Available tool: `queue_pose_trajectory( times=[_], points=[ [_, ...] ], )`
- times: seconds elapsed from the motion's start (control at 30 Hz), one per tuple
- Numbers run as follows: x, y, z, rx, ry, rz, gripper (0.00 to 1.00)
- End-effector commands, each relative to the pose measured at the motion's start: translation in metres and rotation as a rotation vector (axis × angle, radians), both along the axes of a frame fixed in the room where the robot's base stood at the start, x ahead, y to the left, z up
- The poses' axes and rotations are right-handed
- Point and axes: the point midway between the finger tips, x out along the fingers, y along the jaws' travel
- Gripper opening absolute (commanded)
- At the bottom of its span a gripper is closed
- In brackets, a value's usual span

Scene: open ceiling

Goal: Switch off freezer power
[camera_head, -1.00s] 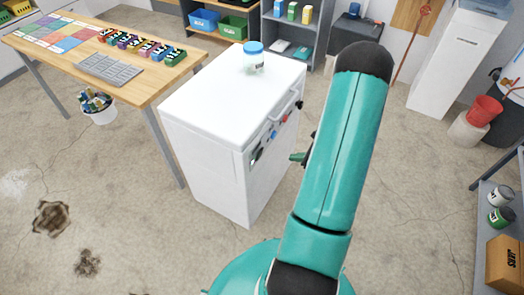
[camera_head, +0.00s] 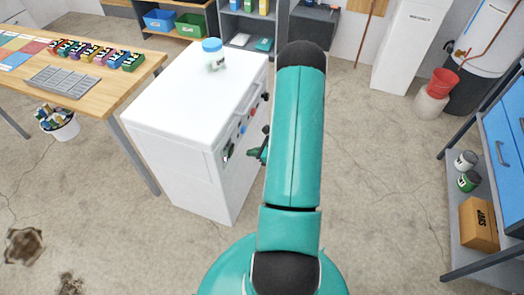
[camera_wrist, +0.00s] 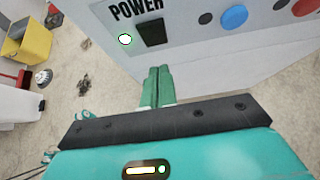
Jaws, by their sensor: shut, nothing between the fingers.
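The white freezer (camera_head: 188,150) stands left of my arm in the head view, with a control panel on its right-hand face. In the wrist view its panel carries the word POWER (camera_wrist: 136,9), a dark rectangular power switch (camera_wrist: 153,33) and a small lit white indicator with a green edge (camera_wrist: 125,39). My gripper (camera_wrist: 159,70) is shut and empty. Its green fingers point at the panel, their tips just below the switch in the picture. Whether they touch the panel is unclear. In the head view my gripper (camera_head: 258,152) is partly hidden behind my arm.
A blue knob (camera_wrist: 233,17) and a red knob (camera_wrist: 305,7) sit right of the switch. A blue-lidded jar (camera_head: 213,55) stands on the freezer. A wooden table (camera_head: 112,92) is at left, a shelf with cans (camera_head: 466,160) at right. Concrete floor between is open.

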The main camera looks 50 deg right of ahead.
Motion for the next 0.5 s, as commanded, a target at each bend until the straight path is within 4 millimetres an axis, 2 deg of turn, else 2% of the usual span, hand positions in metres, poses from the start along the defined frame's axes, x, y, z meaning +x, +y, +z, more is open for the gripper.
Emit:
queue_pose_trajectory(
  times=[0.1,0.3,0.5],
  points=[
    [0.018,0.008,-0.015,0.001,0.001,0.003,0.00],
    [0.045,0.016,-0.006,-0.003,-0.001,0.003,0.00],
    [0.053,0.018,-0.004,-0.001,0.000,-0.001,0.00]
  ],
)
